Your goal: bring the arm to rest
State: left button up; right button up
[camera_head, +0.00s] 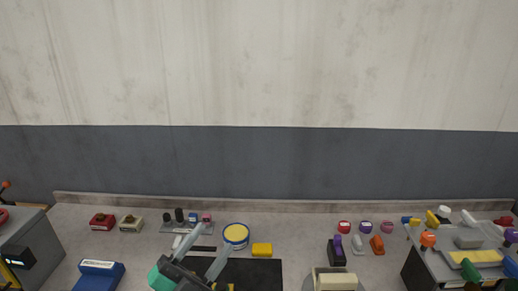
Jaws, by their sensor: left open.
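My left gripper (214,238) is at the bottom, left of centre, over the bench. Its two pale grey fingers stand apart and point up and away, with nothing seen between them. A round tin with a blue and yellow rim (236,234) is just right of the fingertips. I cannot tell whether they touch. The dark gripper body hides part of a black mat (258,274). My right gripper is not in view.
A yellow block (262,250) sits by the mat. A small rack (187,227) stands behind the gripper. A blue box (96,276) is left, a beige box (336,281) right of centre. Grey machines stand at both ends. A low ledge (300,206) runs along the wall.

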pick_arm(q)
jog(key=w+a+f+n+t+y, duration=0.2)
jog(key=a+f+n+y, duration=0.6)
jog(key=n+y, duration=0.45)
jog(key=s+a+f+n+g+y, duration=0.4)
jog(key=a+f+g+y, duration=0.15)
jog(key=f, duration=0.55)
jog(key=s+f+g+h, duration=0.2)
jog(key=s+f+g, duration=1)
jog(key=s, duration=0.5)
notch_tip(320, 180, down, 32)
jog(key=s, duration=0.1)
jog(key=s+a+f+g, duration=0.1)
jog(key=s+a+f, duration=0.2)
jog(key=s+f, duration=1.6)
jog(key=shift+a+f+g, duration=0.15)
jog(key=shift+g, duration=0.2)
jog(key=shift+n, duration=0.25)
